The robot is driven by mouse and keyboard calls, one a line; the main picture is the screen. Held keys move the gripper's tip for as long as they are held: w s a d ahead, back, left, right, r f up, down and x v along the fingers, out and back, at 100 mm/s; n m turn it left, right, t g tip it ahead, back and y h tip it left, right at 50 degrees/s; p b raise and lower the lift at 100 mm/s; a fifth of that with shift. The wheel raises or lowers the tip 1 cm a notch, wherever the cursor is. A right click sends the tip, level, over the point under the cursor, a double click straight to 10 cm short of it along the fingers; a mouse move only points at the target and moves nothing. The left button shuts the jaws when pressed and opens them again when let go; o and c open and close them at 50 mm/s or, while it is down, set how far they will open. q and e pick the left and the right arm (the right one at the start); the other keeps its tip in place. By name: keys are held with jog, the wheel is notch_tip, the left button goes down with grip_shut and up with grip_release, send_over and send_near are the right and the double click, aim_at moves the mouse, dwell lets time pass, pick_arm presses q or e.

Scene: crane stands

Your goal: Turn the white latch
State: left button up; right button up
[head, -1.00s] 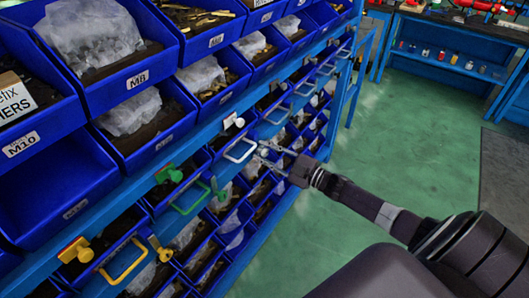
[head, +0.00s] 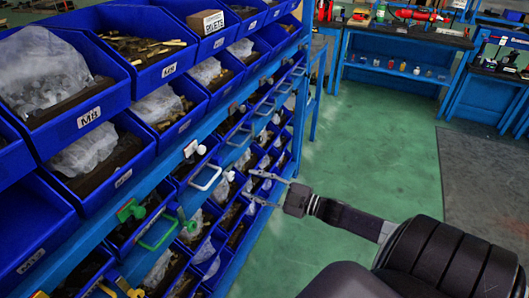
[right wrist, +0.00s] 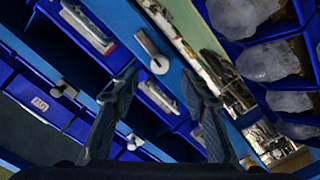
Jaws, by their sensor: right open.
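The white latch (head: 191,149), a small pale plate with a round white knob, sits on the blue rail of the bin rack, just above a white drawer handle (head: 207,178). My right gripper (head: 252,186) is open and empty, to the right of and lower than the latch in the head view, apart from it. In the right wrist view, the open fingers (right wrist: 158,82) frame a pale latch with a round knob (right wrist: 153,50) beyond the tips. Similar knobs show there too, so I cannot tell for sure which is the white latch. My left gripper is not in view.
A green latch (head: 130,210) and green handle (head: 158,232) sit nearer on the rail. Blue bins (head: 110,160) with bagged parts line the rack above and below it. Green floor (head: 350,160) is open right of the rack. A blue workbench (head: 400,60) stands behind.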

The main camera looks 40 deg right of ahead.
jog(key=shift+v, duration=1.8)
jog(key=shift+c, duration=0.5)
